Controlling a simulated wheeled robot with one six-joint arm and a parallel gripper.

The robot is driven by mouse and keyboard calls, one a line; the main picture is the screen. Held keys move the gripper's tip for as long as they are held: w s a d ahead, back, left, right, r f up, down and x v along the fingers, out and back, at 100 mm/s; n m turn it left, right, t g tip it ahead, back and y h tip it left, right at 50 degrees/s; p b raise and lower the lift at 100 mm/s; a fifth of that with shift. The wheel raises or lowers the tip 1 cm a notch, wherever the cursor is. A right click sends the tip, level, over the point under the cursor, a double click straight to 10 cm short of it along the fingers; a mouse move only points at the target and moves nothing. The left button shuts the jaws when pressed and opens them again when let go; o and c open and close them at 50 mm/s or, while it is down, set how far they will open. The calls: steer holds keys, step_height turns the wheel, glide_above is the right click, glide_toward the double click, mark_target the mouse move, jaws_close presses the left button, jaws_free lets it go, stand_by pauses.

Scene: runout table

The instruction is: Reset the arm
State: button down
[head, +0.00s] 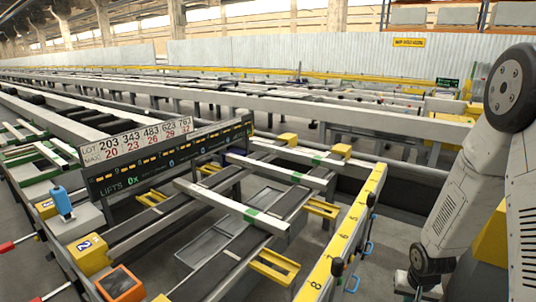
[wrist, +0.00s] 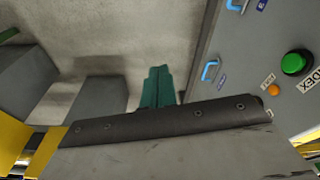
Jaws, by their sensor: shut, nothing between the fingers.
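My arm (head: 455,190) shows at the right of the head view, bent down beside the yellow numbered rail (head: 346,235). Its end hangs low near the bottom edge, and the fingers cannot be made out there. In the wrist view my gripper (wrist: 158,72) shows as two teal fingers pressed together, shut and empty. They point towards a pale grey floor. A dark bolted strip (wrist: 165,123) with a grey surface below it crosses the view and hides the base of the fingers.
A grey panel (wrist: 262,60) with a green button (wrist: 298,64) and blue handles stands right of the fingers. A blue bottle-like object (head: 62,200) stands left.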

steer(key=s+a+r+n, duration=0.1)
steer(key=s+a+r, duration=0.3)
steer(key=s+r, duration=0.4)
steer(key=s+a+r+n, duration=0.1)
steer(key=s+a+r, duration=0.4)
steer(key=r, duration=1)
steer(key=s+a+r+n, duration=0.2)
steer(key=s+a+r, duration=0.2)
steer(key=s+r, duration=0.7)
steer(key=shift+a+r+y, duration=0.4)
steer(key=shift+r, duration=0.2)
steer(key=shift+s+a, duration=0.1)
stand_by(0.9)
